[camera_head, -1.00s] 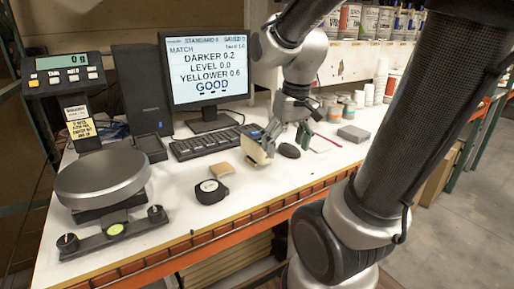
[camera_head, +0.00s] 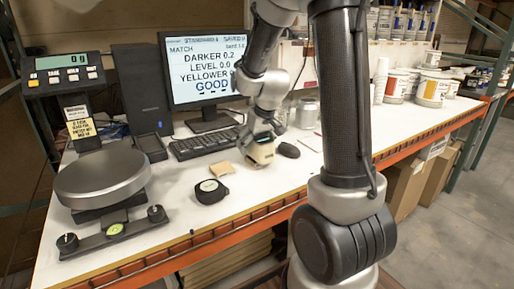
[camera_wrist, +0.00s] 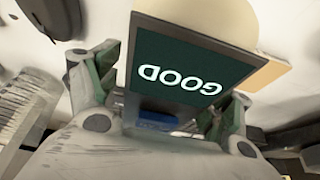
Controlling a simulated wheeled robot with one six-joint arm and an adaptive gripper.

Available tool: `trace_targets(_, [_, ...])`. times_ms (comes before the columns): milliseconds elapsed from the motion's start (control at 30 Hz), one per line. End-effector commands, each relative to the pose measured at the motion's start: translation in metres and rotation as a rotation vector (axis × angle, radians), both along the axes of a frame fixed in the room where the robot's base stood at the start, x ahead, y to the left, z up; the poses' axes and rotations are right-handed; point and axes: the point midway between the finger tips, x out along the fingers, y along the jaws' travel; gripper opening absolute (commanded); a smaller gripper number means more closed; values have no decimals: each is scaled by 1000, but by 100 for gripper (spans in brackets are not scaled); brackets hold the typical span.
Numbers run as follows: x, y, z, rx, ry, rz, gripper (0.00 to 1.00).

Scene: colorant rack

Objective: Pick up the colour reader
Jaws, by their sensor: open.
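The colour reader (camera_head: 262,151) is a small cream device on the white bench, in front of the keyboard. In the wrist view its dark screen (camera_wrist: 185,78) reads "GOOD" upside down, and its cream body shows beyond. My gripper (camera_head: 264,134) is over the reader from above and behind. In the wrist view my gripper (camera_wrist: 166,88) is open, with one finger at each side of the screen. I cannot tell whether the fingers touch it. The reader's lower part is hidden in the wrist view.
A tan block (camera_head: 221,169) and a black round tape-like case (camera_head: 211,191) lie left of the reader. A black mouse (camera_head: 288,150) lies close on its right. The keyboard (camera_head: 205,143) and monitor (camera_head: 207,75) stand behind. A scale (camera_head: 102,178) fills the left end.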

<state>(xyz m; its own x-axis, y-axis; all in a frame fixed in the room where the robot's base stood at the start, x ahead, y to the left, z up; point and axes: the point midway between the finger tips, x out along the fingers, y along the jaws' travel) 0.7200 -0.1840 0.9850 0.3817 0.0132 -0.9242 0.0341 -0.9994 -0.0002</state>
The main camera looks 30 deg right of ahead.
Motion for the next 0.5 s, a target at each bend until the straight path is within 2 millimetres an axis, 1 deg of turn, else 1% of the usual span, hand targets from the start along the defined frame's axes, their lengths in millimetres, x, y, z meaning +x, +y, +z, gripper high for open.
trace_targets(67, [1,0,-3,0,-1,0,80])
trace_targets(233, [2,0,-3,0,-1,0,80])
trace_targets(267, [2,0,-3,0,-1,0,79])
trace_targets(300, [1,0,-3,0,-1,0,71])
trace_targets(467, [1,0,-3,0,-1,0,42])
trace_targets(500, [1,0,-3,0,-1,0,35])
